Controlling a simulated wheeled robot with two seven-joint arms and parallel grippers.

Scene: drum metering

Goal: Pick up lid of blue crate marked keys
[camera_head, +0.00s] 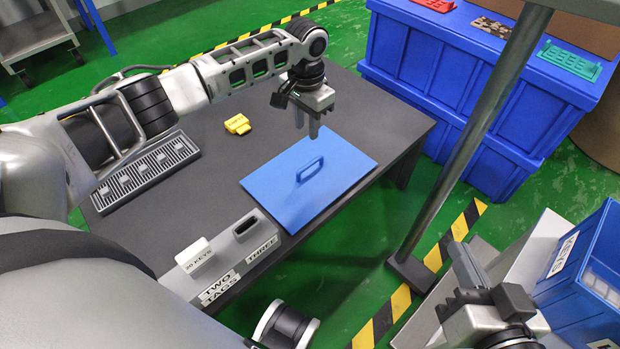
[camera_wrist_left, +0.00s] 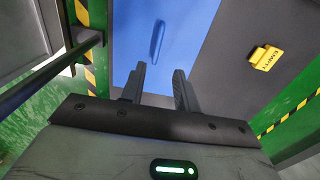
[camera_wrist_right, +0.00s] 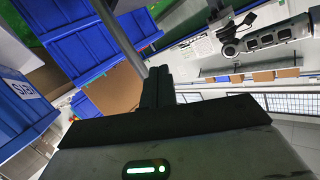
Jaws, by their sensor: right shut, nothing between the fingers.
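A flat blue lid (camera_head: 315,186) with a raised loop handle (camera_head: 310,169) lies on the dark table. The lid (camera_wrist_left: 195,20) and its handle (camera_wrist_left: 157,40) also show in the left wrist view. My left gripper (camera_head: 306,132) points down above the lid's far edge, apart from the handle. Its fingers (camera_wrist_left: 163,82) are spread with nothing between them. The blue crate marked KEYS (camera_head: 582,275) stands at the lower right, open at the top, with pale contents partly in view. My right gripper (camera_head: 470,270) is beside this crate, its fingers (camera_wrist_right: 158,85) together and empty.
A yellow block (camera_head: 237,124) and a slotted grey tray (camera_head: 147,170) are on the table (camera_head: 205,215). A grey holder with labels (camera_head: 235,255) is at its near edge. A metal post (camera_head: 470,135) rises between table and crate. Blue bins (camera_head: 455,60) stand behind.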

